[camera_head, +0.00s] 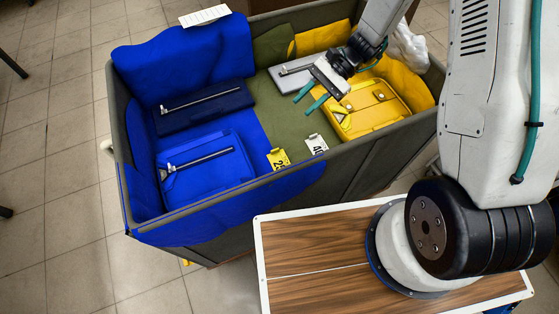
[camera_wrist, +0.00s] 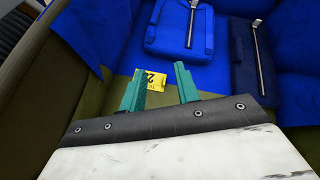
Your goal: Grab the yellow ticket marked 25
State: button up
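The yellow ticket marked 25 (camera_head: 278,159) lies on the olive cloth in the cart, beside the blue cloth and near the cart's front wall. In the wrist view the yellow ticket (camera_wrist: 152,79) shows just beyond my fingertips, partly covered by the left finger. My gripper (camera_head: 309,97) has two teal fingers and is held over the right half of the cart, above and to the right of the ticket. In the wrist view my gripper (camera_wrist: 160,82) is open, with nothing between its fingers.
A white ticket (camera_head: 317,144) lies right of the yellow one. Blue bags (camera_head: 205,168) fill the cart's left side; a yellow bag (camera_head: 375,108) and a grey bag (camera_head: 296,75) lie at right. The cart's front rim (camera_head: 345,150) rises close to the tickets.

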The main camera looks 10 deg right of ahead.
aim_at(273, 150)
jog(key=f+m, duration=0.1)
jog(key=f, duration=0.4)
jog(key=a+f+m+t+y, duration=0.1)
jog(key=f+m, duration=0.1)
jog(key=f, duration=0.3)
jog(key=s+f+m+y, duration=0.1)
jog(key=f+m, duration=0.1)
jog(key=f, duration=0.3)
jog(key=shift+a+f, duration=0.4)
jog(key=x, duration=0.4)
jog(key=w+x, duration=0.1)
jog(key=x, duration=0.2)
jog(key=shift+a, duration=0.2)
jog(key=shift+s+a+f, duration=0.1)
jog(key=shift+a+f, duration=0.05)
jog(key=shift+a, duration=0.05)
grip_shut()
